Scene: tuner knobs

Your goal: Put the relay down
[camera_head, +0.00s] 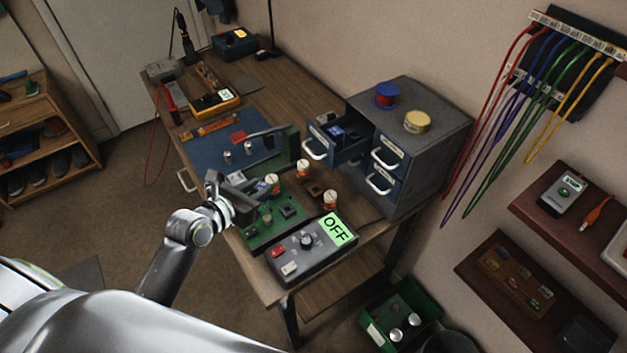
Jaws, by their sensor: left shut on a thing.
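My left gripper (246,198) is over the left edge of the green circuit board (262,238), near the front of the bench. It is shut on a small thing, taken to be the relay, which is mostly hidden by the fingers. Just beyond the fingertips stands a white-topped copper coil (272,184). I cannot tell whether the gripper touches it or the board. My right gripper is not in view.
A grey box with an OFF display (310,246) sits at the bench's front. Two more coils (303,168) (330,199) stand close by. A grey cabinet (420,150) has an open drawer (338,138). A blue mat (232,140) lies behind.

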